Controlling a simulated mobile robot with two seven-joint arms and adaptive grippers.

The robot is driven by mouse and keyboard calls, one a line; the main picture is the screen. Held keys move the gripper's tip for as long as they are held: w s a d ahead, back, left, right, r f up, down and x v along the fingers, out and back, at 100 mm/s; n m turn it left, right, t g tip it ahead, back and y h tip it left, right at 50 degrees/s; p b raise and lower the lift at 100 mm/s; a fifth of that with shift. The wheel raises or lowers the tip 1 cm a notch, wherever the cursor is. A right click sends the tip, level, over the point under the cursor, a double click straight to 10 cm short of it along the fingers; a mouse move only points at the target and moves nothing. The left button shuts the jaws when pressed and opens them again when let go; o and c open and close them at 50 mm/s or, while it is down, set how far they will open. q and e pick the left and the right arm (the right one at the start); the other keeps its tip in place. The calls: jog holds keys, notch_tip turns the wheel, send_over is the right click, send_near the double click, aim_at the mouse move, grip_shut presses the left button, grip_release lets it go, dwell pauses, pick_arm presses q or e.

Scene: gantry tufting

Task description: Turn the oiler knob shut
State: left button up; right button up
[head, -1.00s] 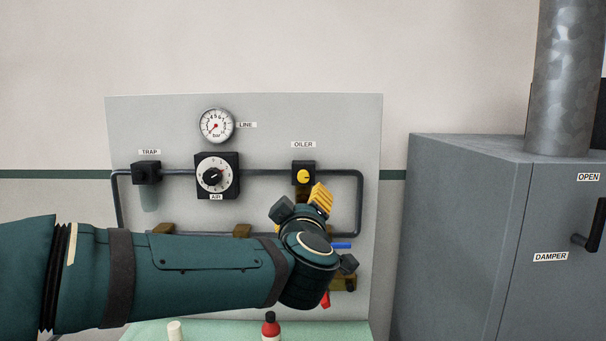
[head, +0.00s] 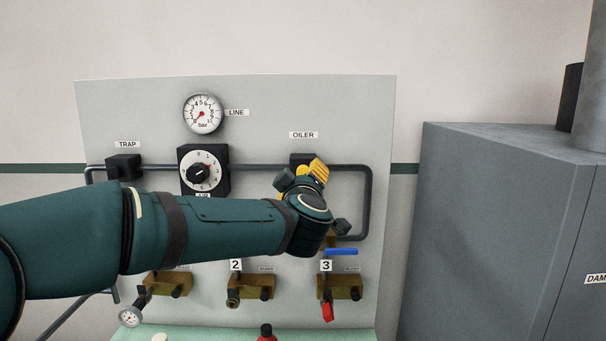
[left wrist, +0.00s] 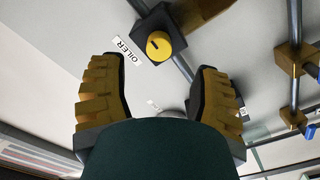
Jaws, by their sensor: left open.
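The oiler knob (left wrist: 158,45) is a round yellow knob with a dark slot mark, on a black block (left wrist: 150,22) on the pipe, beside the OILER label (left wrist: 126,52) in the left wrist view. In the head view the block (head: 301,159) shows under its OILER label (head: 303,135), and my gripper covers most of the knob. My left gripper (head: 317,170) is in front of the oiler. In the left wrist view its two ribbed yellow fingers (left wrist: 156,78) are wide apart and empty, with the knob beyond the tips, not between them. My right gripper is not in view.
The grey panel (head: 120,100) carries a line gauge (head: 203,113), an air dial (head: 203,171), a trap block (head: 124,167) and pipes. Brass valves (head: 250,287) sit below, one with a blue lever (head: 341,252). A grey cabinet (head: 480,210) stands at right.

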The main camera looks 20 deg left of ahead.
aim_at(303, 173)
pick_arm(q)
jog(key=x, duration=0.6)
jog(key=shift+w+a, duration=0.1)
jog(key=shift+w, duration=0.25)
grip_shut()
